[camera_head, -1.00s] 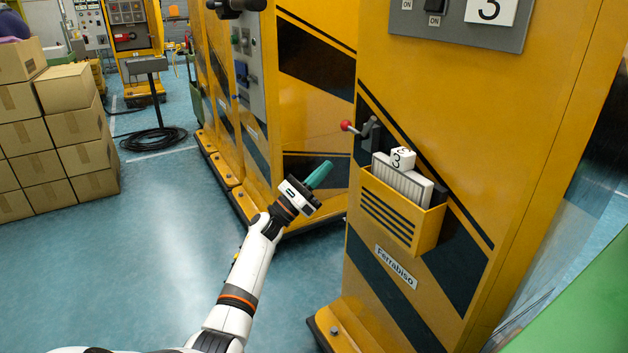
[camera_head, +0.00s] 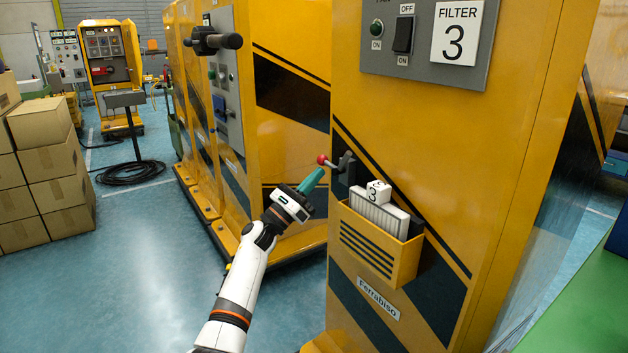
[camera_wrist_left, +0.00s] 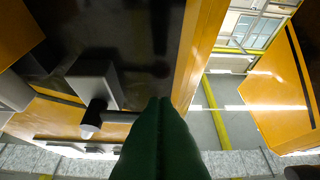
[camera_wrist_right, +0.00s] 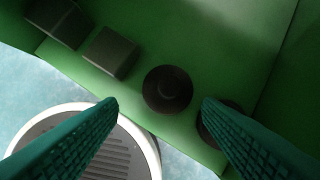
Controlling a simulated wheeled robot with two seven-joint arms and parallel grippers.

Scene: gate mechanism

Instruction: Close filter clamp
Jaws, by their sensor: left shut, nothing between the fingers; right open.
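The filter clamp is a dark bracket (camera_head: 346,166) with a lever ending in a red ball knob (camera_head: 322,159), on the front of the yellow filter 3 cabinet (camera_head: 440,150). Below it, a white pleated filter with a block marked 3 (camera_head: 378,192) sits in the yellow holder (camera_head: 379,245). My left gripper (camera_head: 314,180) is shut and empty, just below and left of the knob, seemingly apart from it. In the left wrist view, its green fingers (camera_wrist_left: 160,135) are together beside the clamp's lever (camera_wrist_left: 118,117). My right gripper (camera_wrist_right: 158,105) is open and empty; the head view does not show it.
More yellow cabinets (camera_head: 285,110) stand behind my left gripper. Cardboard boxes (camera_head: 50,165) are stacked at the left. A green surface (camera_head: 590,290) is at the lower right. In the right wrist view, a green panel (camera_wrist_right: 200,60) is close.

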